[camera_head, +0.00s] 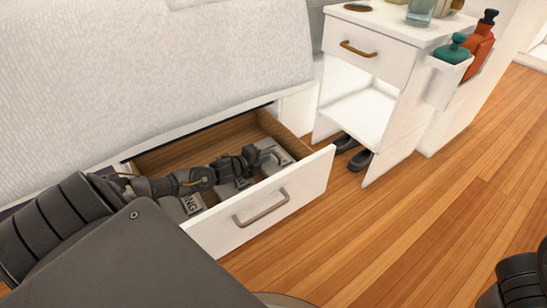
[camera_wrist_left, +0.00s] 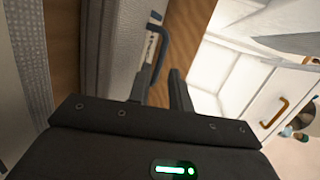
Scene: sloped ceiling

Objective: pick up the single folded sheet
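My left gripper (camera_head: 250,160) reaches down into the open drawer (camera_head: 312,188) under the bed. In the left wrist view its two dark fingers (camera_wrist_left: 162,85) stand apart with a gap between them. A pale folded item (camera_head: 272,154) lies at the drawer's right end, close by the fingertips; in the left wrist view a pale item with a small dark label (camera_wrist_left: 148,45) lies just beyond the fingers. Its label is too small to read. Another grey folded item (camera_head: 192,205) with a tag ending in "ING" lies nearer the drawer's left end. My arm hides much of the drawer's contents.
The bed's white cover (camera_head: 150,75) hangs above the drawer. A white nightstand (camera_head: 372,45) stands to the right, with dark shoes (camera_head: 358,155) beneath it and a side holder with green (camera_head: 453,50) and orange (camera_head: 481,43) bottles. The wooden floor (camera_head: 440,220) at right is clear.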

